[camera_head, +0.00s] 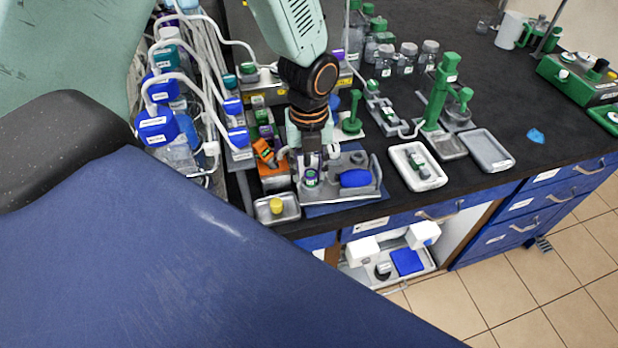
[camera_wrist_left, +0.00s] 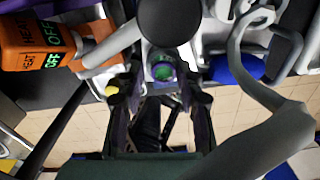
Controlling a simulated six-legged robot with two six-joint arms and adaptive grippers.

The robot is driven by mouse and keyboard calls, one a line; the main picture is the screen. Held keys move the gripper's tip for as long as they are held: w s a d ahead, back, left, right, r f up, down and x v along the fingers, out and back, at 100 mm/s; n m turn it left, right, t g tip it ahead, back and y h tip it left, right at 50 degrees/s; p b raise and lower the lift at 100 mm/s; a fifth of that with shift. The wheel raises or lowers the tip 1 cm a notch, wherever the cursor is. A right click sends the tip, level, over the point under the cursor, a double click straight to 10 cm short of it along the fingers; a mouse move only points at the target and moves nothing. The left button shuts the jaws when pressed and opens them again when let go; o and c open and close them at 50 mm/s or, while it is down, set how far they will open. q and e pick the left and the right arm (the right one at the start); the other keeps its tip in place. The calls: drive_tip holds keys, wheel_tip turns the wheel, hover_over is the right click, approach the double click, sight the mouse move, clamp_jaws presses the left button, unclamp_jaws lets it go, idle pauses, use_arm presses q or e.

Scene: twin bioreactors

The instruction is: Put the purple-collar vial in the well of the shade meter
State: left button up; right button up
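The purple-collar vial (camera_head: 311,178) stands upright at the left end of the grey shade meter (camera_head: 335,190). It looks seated there, but how deep it sits I cannot tell. In the left wrist view the vial (camera_wrist_left: 162,71) shows from above as a green and purple round top in a pale block. My left gripper (camera_head: 311,158) is just above and behind the vial in the head view. In the wrist view its two fingers (camera_wrist_left: 162,95) are spread apart, with the vial beyond the gap and no clear contact. My right gripper is in neither view.
An orange heater (camera_head: 272,175) stands close on the left. A metal tray with a yellow knob (camera_head: 277,206) is at the front edge. The meter's blue pad (camera_head: 355,178) is on the right. A white tray (camera_head: 418,168) lies further right. Tubes and bottles crowd the far left.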

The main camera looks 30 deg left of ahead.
use_arm(q)
drive_tip(key=shift+w+f, duration=0.1)
drive_tip(key=shift+f, duration=0.35)
drive_tip(key=shift+w+d, duration=0.1)
drive_tip(key=shift+d, duration=0.15)
drive_tip(key=shift+a, duration=0.2)
drive_tip(key=c, duration=0.4)
drive_tip(key=shift+d, duration=0.15)
clamp_jaws()
